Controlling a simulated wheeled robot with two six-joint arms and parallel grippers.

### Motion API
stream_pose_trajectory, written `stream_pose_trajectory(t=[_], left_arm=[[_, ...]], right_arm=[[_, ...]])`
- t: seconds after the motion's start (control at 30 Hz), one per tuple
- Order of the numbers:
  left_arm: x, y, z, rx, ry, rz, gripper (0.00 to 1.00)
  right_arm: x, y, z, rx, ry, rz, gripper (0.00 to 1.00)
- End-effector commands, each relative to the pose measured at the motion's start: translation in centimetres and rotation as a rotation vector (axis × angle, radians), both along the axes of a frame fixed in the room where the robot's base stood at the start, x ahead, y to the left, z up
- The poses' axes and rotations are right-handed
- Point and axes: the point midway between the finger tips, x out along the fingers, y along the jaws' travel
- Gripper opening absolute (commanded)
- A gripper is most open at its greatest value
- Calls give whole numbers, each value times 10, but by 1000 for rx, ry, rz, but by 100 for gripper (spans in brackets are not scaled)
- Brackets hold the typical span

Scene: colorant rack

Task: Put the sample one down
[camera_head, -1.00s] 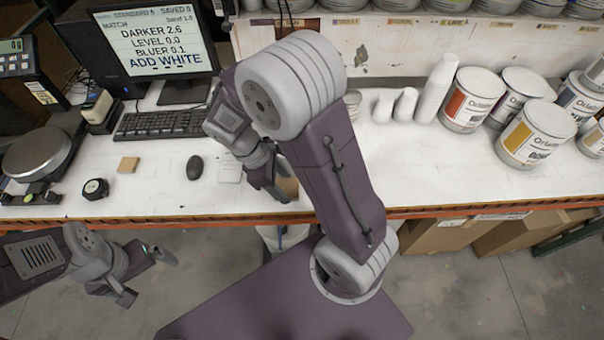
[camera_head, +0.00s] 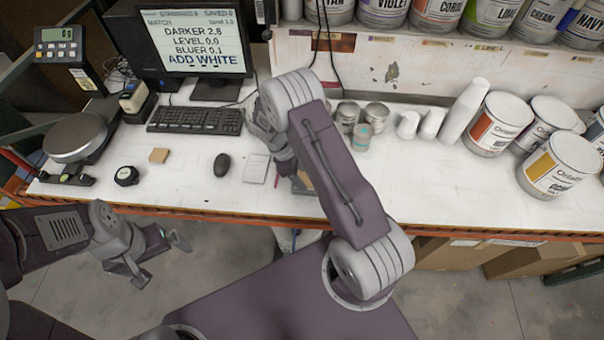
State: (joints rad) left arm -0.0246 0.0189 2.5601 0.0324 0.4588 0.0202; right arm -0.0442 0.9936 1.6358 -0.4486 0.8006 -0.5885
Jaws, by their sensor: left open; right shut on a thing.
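My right gripper (camera_head: 296,178) hangs low over the front part of the white table (camera_head: 420,195), pointing down. It is shut on a small tan piece (camera_head: 306,182), which shows just at its fingers. My own arm partly hides it, and I cannot tell whether the piece touches the table. My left gripper (camera_head: 155,262) is open and empty, in front of and below the table's edge.
A mouse (camera_head: 222,165), a white card (camera_head: 256,168) and a round black gauge (camera_head: 126,176) lie on the table. A scale (camera_head: 75,137) stands far left. The monitor (camera_head: 195,45) reads "ADD WHITE". Small tins (camera_head: 376,116), white cups (camera_head: 465,110) and paint cans (camera_head: 497,123) stand right.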

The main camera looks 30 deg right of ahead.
Motion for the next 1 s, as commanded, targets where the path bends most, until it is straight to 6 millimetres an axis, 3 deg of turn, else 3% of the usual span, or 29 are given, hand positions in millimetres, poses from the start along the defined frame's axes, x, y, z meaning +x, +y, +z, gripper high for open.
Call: stream_pose_trajectory(t=[0.37, 0.4, 0.47, 0.77, 0.87, 1.0], left_arm=[[0, 0, -3, 0, 0, 0, 100], [0, 0, -2, 0, 0, 0, 100], [0, 0, -1, 0, 0, 0, 100], [0, 0, 0, 0, 0, 0, 100], [0, 0, -2, 0, 0, 0, 100], [0, 0, -14, 0, 0, 0, 100]], right_arm=[[0, 0, -8, 0, 0, 0, 18], [0, 0, -7, 0, 0, 0, 63], [0, 0, -7, 1, -1, 0, 79], [0, 0, -5, 0, -1, 0, 79], [3, 2, 2, -1, -5, 1, 79], [10, 13, 30, -1, -8, 1, 79]])
